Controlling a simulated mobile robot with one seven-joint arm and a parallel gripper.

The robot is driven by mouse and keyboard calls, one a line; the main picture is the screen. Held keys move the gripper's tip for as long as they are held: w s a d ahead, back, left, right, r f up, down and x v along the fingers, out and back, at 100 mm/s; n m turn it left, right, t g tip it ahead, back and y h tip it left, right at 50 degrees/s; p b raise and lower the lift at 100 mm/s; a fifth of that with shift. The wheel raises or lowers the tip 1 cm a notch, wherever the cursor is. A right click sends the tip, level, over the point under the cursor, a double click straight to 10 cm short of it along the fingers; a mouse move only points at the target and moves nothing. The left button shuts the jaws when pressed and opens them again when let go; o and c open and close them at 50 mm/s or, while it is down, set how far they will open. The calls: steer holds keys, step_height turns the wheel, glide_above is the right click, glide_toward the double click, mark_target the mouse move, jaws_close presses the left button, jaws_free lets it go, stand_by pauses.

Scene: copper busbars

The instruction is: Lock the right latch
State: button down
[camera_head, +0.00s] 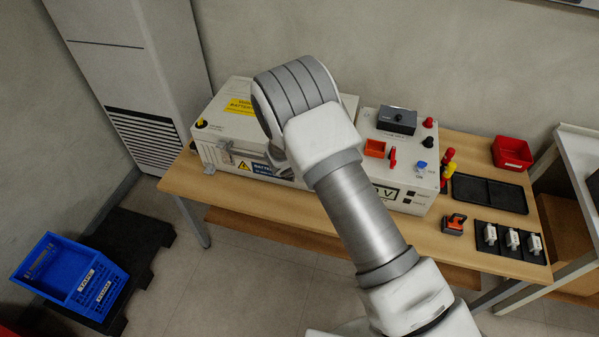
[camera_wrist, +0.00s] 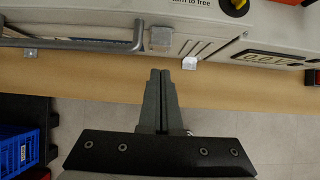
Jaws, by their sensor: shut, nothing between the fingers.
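The battery box (camera_head: 225,115) is a pale case on the wooden table, with yellow and blue labels. In the wrist view, a grey metal latch plate (camera_wrist: 160,38) sits on the box front, right of a grey bar handle (camera_wrist: 90,44). A small bright metal bracket (camera_wrist: 190,63) is lower and to the right. I take these as the right latch; whether it is locked I cannot tell. My gripper (camera_wrist: 160,72) is shut and empty, its fingertips just below the plate in the picture. In the head view my arm hides this area.
A power unit with a voltage display (camera_wrist: 270,57) stands right of the box. A red bin (camera_head: 511,153), a black tray (camera_head: 488,193) and an orange-black item (camera_head: 455,224) are on the table's right. A blue crate (camera_head: 70,275) is low at left.

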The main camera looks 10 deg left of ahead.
step_height(320, 180, up, 7)
steer(key=s+p, duration=0.1)
steer(key=shift+s+r, duration=0.2)
steer(key=shift+s, duration=0.15)
stand_by(0.3)
steer(key=d+r+m+h, duration=0.2)
steer(key=d+r+m, duration=1.15)
steer(key=r, duration=0.55)
steer(key=s+d+r+m, duration=0.8)
steer(key=d+r+m, duration=0.15)
steer(key=d, duration=0.35)
steer(key=s+d+r+m+y, duration=0.1)
steer(key=s+r+m, duration=0.1)
steer(key=s+m, duration=0.4)
steer(key=s+d+r+m+g+y, duration=0.1)
steer(key=s+m, duration=0.5)
steer(key=s, duration=0.8)
steer(key=shift+d+r+m, duration=0.3)
steer(key=shift+d+r, duration=0.4)
steer(key=shift+r, duration=0.25)
